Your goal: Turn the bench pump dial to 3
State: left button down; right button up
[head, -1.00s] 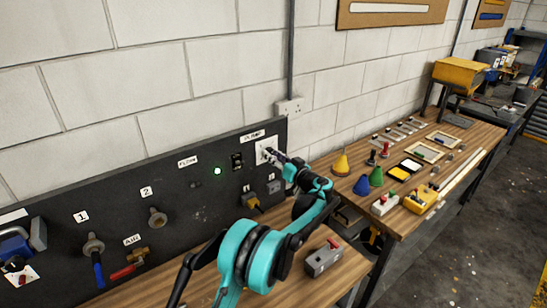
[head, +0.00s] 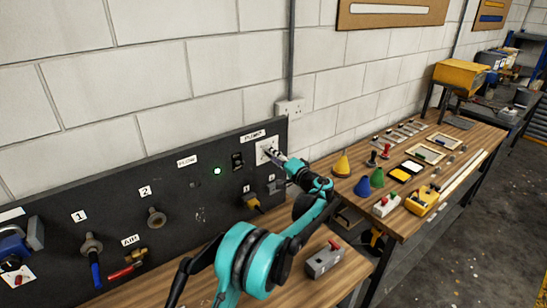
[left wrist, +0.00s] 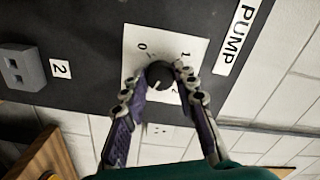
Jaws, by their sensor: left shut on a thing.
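The bench pump dial is a round black knob (left wrist: 159,74) on a white square plate (left wrist: 184,47) with a PUMP label (left wrist: 233,40). The plate also shows in the head view (head: 266,145), high at the right end of the dark panel. In the left wrist view the digits 0 and 1 are readable. A small pale mark shows at the knob's lower left edge; the digit it points to is unclear. My left gripper (left wrist: 159,71) is shut on the knob, one finger on each side. In the head view its fingers (head: 273,154) hide the knob. My right gripper is not in view.
The dark panel (head: 120,203) also carries a green light (head: 217,171), valves and sockets. A grey box with a red switch (head: 324,259) stands on the bench below. Coloured cones and tools lie on the bench to the right (head: 463,140).

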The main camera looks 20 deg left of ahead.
pick_arm(q)
jog(key=shift+m, duration=2.3)
jog(key=c, duration=1.2)
grip_release()
jog(key=v, duration=1.2)
jog(key=shift+a, duration=0.1)
